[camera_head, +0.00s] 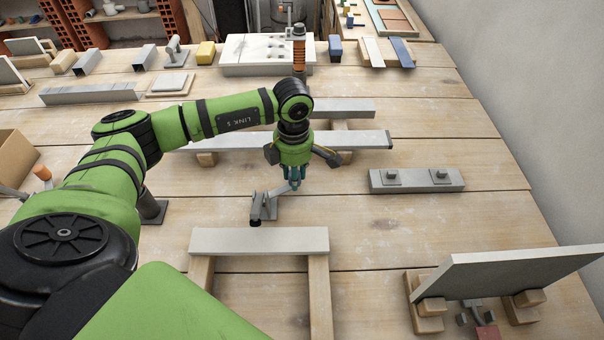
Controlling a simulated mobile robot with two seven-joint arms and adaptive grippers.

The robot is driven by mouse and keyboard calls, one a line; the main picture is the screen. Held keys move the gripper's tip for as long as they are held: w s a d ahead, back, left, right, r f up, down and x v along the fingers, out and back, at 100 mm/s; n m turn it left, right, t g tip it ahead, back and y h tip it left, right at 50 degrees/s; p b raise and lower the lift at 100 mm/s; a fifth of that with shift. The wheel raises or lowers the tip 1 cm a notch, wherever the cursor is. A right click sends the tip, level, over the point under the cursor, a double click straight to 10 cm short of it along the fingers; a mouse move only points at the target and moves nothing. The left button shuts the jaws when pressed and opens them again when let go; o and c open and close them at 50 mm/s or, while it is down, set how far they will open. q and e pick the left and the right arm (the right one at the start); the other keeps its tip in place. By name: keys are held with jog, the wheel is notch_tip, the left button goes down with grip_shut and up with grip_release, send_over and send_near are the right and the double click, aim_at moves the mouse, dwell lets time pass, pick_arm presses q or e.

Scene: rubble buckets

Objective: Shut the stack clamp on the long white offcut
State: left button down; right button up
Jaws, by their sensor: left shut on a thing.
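A pale white offcut (285,241) lies across two wooden rails at the front middle. A small grey metal clamp (262,206) stands just behind it, its dark tip pointing toward the board but seeming short of it. My left gripper (294,184) points down at the clamp's right side, its fingers shut on the clamp's lever, which they largely hide. Another long pale board (365,140) rests on wooden blocks behind my left arm, which covers part of it. Which board is the named offcut is not certain. My right gripper is not in view.
A grey bar with two fittings (416,180) lies at right. A grey panel (500,276) leans on wooden blocks at front right. Another grey clamp (176,52) and several small blocks stand at the back. The bench right of my gripper is fairly clear.

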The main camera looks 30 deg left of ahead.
pick_arm(q)
jog(key=m+b, duration=0.1)
jog(key=s+d+m+b, duration=0.1)
jog(key=shift+d+f+m, duration=0.15)
jog(key=shift+d+m, duration=0.15)
jog(key=shift+s+d+m+b, duration=0.3)
jog(key=shift+s+m+b, duration=0.15)
jog(key=shift+m+b, duration=0.2)
jog(key=shift+s+d+m+b, duration=0.3)
jog(key=shift+s+m+b, duration=0.15)
jog(key=shift+m, duration=0.3)
jog(key=shift+d, duration=0.1)
jog(key=c, duration=1)
grip_release()
jog(key=shift+s, duration=0.1)
jog(key=shift+o, duration=0.2)
jog(key=shift+r, duration=0.2)
jog(key=shift+r, duration=0.5)
notch_tip(320, 180, up, 11)
